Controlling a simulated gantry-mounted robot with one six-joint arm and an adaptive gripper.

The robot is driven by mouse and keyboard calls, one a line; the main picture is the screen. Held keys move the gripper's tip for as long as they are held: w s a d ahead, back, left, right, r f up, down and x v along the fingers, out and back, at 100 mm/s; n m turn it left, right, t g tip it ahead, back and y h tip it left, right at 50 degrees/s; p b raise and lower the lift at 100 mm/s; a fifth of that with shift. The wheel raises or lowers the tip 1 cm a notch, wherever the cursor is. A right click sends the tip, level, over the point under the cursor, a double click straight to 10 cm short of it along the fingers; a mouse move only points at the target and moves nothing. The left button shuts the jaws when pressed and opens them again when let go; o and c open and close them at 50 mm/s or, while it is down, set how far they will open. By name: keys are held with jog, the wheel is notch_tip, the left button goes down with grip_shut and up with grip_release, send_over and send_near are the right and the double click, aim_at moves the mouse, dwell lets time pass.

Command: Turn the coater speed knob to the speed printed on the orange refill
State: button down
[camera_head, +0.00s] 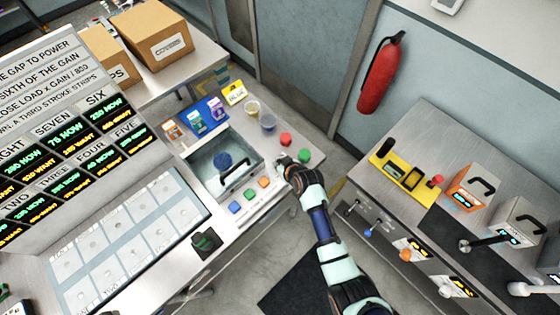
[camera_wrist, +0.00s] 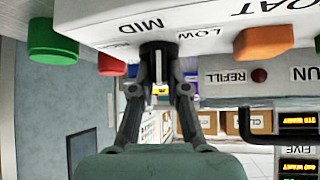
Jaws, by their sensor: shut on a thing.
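The coater (camera_head: 191,178) is a white machine with a window and a black handle, left of centre in the head view. The wrist view shows its front upside down, with MID and LOW printed beside the dark speed knob (camera_wrist: 159,47). My gripper (camera_wrist: 160,68) is shut on this knob, a finger on each side. In the head view my gripper (camera_head: 284,166) is at the coater's right end and hides the knob. A small orange-and-white pack (camera_head: 173,130), likely the orange refill, stands behind the coater; its print is too small to read.
Blue, green and orange buttons (camera_head: 249,195) line the coater's front; the orange button (camera_wrist: 263,43) is near my gripper. Red (camera_head: 285,139) and green (camera_head: 304,156) knobs sit beyond it. A lettered board (camera_head: 60,130) is left.

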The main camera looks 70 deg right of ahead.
jog(key=shift+r+m+g+h+p, duration=0.15)
jog(key=shift+m+g+h+p, duration=0.3)
jog(key=shift+m, duration=0.45)
jog(key=m+g, duration=0.1)
jog(key=m+g+h+b, duration=0.1)
jog(key=shift+w+f+m+h, duration=0.1)
jog(key=shift+f+m+h, duration=0.15)
jog(key=shift+m, duration=0.15)
jog(key=shift+m+g+h+b, duration=0.3)
jog(key=shift+m+g+b, duration=0.45)
jog(key=shift+m+b, duration=0.3)
jog(key=shift+m+g+b, duration=0.8)
jog(key=shift+m+g, duration=0.1)
jog(key=shift+m, duration=0.35)
jog(key=c, duration=1.2)
grip_release()
jog(key=shift+o, duration=0.2)
jog(key=shift+r, duration=0.1)
jog(key=v, duration=1.2)
jog(key=shift+a, duration=0.15)
